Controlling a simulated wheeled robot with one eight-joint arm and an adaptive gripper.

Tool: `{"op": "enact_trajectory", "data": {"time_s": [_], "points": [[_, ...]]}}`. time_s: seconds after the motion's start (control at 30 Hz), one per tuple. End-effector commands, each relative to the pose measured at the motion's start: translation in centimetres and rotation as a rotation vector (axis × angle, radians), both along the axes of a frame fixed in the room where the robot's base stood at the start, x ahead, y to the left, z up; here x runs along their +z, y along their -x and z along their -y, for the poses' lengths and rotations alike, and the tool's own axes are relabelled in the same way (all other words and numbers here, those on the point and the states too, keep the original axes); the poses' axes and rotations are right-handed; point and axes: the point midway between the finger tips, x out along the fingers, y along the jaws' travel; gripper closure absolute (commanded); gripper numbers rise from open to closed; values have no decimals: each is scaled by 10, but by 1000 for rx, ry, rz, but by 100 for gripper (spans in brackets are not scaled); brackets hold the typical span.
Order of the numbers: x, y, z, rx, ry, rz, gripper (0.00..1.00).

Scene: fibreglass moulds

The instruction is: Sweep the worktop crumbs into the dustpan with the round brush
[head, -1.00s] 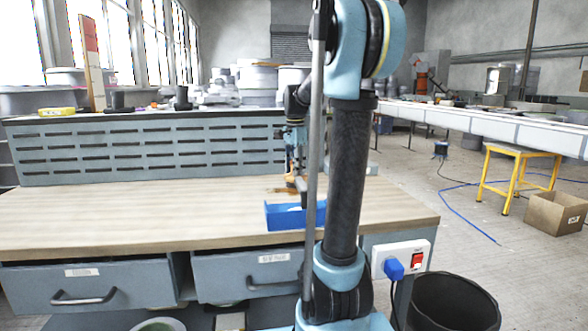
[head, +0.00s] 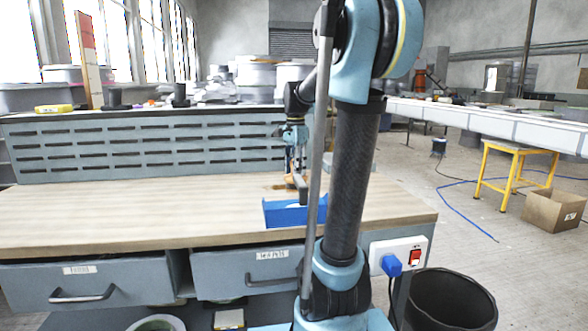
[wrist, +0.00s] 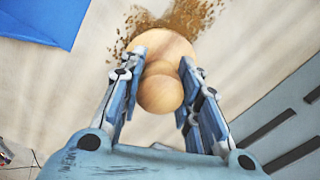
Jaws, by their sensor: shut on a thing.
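The round brush (wrist: 160,94) is pale wood with a ball knob above a wider round head. My gripper (wrist: 163,64) is shut on the knob, one finger on each side. Brown crumbs (wrist: 190,16) lie on the worktop around the far side of the brush head, mostly to its upper right in the wrist view. The blue dustpan (wrist: 45,20) is at the upper left there, apart from the brush. In the head view the dustpan (head: 284,214) sits near the worktop's front edge, partly behind my arm. My gripper (head: 297,178) is just behind it.
The wooden worktop (head: 130,213) is clear on the left. A slotted grey back panel (head: 140,150) rises behind it, and also shows close at the right of the wrist view (wrist: 280,125). Drawers (head: 85,283) are below. A black bin (head: 452,300) stands at the right.

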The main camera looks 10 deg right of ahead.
Motion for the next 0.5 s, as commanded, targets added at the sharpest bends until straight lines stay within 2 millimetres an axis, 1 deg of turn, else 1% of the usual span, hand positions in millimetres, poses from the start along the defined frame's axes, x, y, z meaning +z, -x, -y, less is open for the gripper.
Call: {"op": "enact_trajectory", "data": {"time_s": [0.27, 0.5], "points": [[0, 8, 0, 0, 0, 0, 89], [0, 19, 0, 0, 0, 1, 89]]}}
